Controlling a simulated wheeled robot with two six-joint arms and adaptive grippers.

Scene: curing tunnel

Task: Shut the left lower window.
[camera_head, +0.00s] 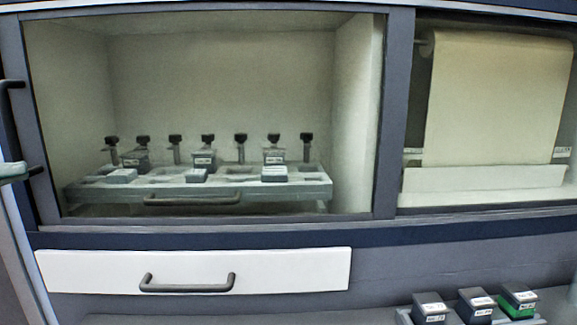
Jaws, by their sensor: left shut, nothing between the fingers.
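The left lower window opening (210,75) shows in the head view as a wide dark-framed compartment. I look straight into it; whether clear glass covers it I cannot tell. A dark bar handle (12,84) stands at the far left beside the frame's left post, its two ends visible and its middle cut off by the picture edge. My left gripper (14,172) is at the left edge, only a pale green tip showing, close to the handle's lower end. It is shut and empty. I cannot tell whether it touches the handle. My right gripper is not in view.
Inside the opening, a grey tray (310,190) with a front handle holds several small boxes and dark-topped pegs. A white drawer (95,268) with a handle is below. A pale sheet roll (495,95) hangs at right. Small boxes (475,303) stand at the bottom right.

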